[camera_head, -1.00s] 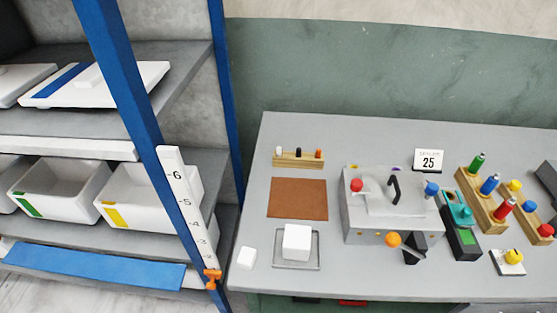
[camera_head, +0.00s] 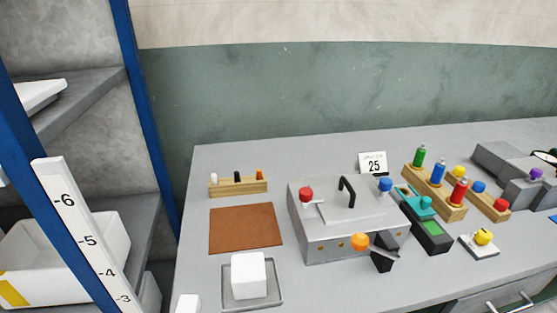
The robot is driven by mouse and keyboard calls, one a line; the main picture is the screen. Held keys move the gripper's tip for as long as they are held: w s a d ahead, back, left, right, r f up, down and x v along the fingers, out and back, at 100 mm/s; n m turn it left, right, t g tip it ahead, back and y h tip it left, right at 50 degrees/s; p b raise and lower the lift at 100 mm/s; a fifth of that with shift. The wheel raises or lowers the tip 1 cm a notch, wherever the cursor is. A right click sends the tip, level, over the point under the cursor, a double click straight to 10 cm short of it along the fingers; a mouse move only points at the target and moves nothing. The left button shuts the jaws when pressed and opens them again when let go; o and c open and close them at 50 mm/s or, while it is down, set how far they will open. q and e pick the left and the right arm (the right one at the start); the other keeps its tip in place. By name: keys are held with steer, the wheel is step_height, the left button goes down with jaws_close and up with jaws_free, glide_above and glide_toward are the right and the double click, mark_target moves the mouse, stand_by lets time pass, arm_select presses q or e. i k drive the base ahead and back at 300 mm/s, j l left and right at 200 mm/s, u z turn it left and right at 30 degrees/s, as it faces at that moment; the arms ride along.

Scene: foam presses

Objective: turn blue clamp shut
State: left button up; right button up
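A grey press box (camera_head: 335,238) stands on the grey table with a black arched handle (camera_head: 347,188) on its lid. A blue-knobbed clamp (camera_head: 385,185) is at the lid's right side. A red-knobbed clamp (camera_head: 306,195) is at its left side, with a light metal arm beside it. An orange knob (camera_head: 360,241) sits on the box's front, next to a dark wedge-shaped part. Whether the blue clamp is open or shut is too small to tell. Neither of my grippers is in view.
A teal and black device (camera_head: 425,220) stands close to the box's right. Wooden racks with coloured bottles (camera_head: 437,190) are beyond it. A brown mat (camera_head: 245,228) and a white block (camera_head: 249,275) on a tray are at left. A blue-post shelf (camera_head: 148,120) borders the table.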

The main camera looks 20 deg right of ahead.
mark_target(385, 186)
steer(key=z, duration=1.25)
